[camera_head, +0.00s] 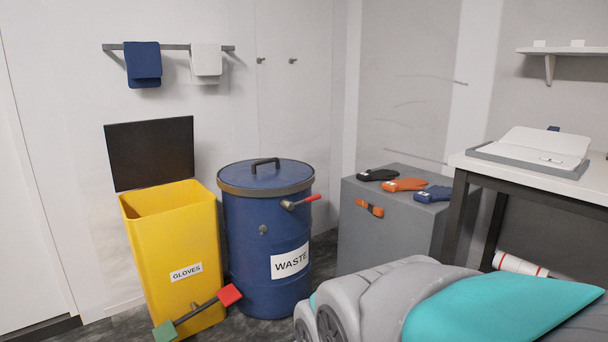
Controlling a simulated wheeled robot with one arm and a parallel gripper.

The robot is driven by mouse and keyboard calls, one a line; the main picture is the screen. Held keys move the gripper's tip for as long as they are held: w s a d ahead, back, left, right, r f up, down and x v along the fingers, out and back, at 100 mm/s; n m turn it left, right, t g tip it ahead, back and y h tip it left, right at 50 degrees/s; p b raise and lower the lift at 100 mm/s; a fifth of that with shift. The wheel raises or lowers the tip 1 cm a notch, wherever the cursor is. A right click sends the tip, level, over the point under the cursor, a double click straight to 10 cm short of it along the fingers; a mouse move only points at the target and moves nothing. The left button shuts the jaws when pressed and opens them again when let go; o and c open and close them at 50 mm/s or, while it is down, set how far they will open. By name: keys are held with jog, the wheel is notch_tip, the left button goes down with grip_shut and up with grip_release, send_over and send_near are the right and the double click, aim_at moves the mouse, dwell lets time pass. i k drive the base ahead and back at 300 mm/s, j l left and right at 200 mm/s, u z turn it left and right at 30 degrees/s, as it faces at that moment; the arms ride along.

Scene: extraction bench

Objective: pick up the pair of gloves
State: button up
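Three flat, glove-like items lie on top of the grey cabinet (362,236) in the middle of the view. A black one (377,175) is at the back left, an orange one (404,185) is in the middle, and a blue one (433,194) is at the front right. Each seems to carry a small pale tag. I cannot tell whether each is a pair or a single glove. They lie apart from my body, whose grey and teal parts fill the lower right. My gripper is not in view.
A yellow bin (178,239) marked GLOVES stands with its black lid (150,153) up. A bar with green and red ends (195,313) is at its front. Beside it is a closed blue WASTE drum (266,225). A white-topped bench (535,180) stands right of the cabinet.

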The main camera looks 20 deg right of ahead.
aim_at(383, 174)
jog(key=i+l, duration=0.25)
jog(key=i+l+u, duration=0.15)
jog(key=i+l, duration=0.15)
jog(key=l, duration=0.15)
jog(key=i+l, duration=0.25)
jog(key=l, duration=0.15)
jog(key=i+l+u, duration=0.15)
jog(key=l, duration=0.25)
jog(key=i, duration=0.1)
